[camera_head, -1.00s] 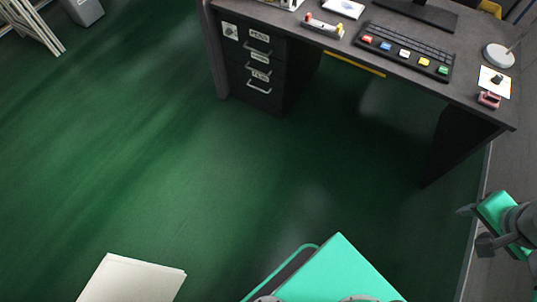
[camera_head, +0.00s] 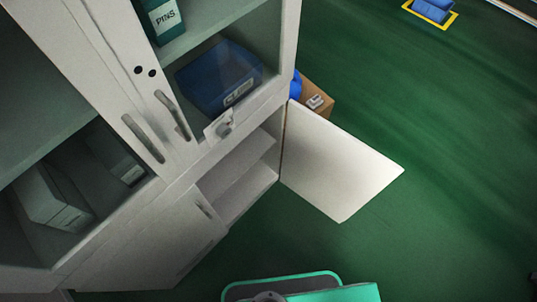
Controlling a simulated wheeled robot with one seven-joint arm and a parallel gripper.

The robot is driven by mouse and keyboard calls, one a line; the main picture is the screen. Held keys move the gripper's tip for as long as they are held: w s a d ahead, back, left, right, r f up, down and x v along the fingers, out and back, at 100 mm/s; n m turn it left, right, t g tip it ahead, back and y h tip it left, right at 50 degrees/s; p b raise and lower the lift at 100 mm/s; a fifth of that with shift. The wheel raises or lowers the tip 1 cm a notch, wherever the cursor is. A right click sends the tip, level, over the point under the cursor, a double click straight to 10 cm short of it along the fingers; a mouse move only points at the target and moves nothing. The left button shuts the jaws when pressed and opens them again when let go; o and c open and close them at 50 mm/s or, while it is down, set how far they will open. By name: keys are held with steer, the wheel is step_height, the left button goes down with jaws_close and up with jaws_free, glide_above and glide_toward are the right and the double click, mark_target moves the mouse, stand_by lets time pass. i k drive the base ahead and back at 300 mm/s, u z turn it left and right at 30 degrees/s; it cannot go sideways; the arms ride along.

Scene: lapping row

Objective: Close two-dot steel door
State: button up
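A tall pale cabinet (camera_head: 184,165) fills the left of the view. Two black dots (camera_head: 145,71) show on an upright strip of its upper front, above two long handles (camera_head: 158,128). The lower right door (camera_head: 340,163), a plain pale panel, stands swung wide open over the floor, baring shelves (camera_head: 240,188). I see no dots on the side of it facing me. The lower left door (camera_head: 150,250) is shut, with a small handle (camera_head: 205,211). My gripper is not in view.
Behind the open door are a cardboard box (camera_head: 316,98) and a blue object (camera_head: 296,86). A blue bin (camera_head: 218,77) sits on an upper shelf. Green floor (camera_head: 430,230) is clear to the right. A yellow-framed floor spot (camera_head: 447,25) lies far off.

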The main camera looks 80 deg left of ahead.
mark_target(337, 173)
steer(key=u, duration=0.7)
steer(key=i, duration=2.8)
steer(key=u, duration=2.65)
steer(key=i, duration=0.9)
steer(key=u, duration=3.2)
steer(key=k, duration=0.25)
steer(key=z, duration=0.1)
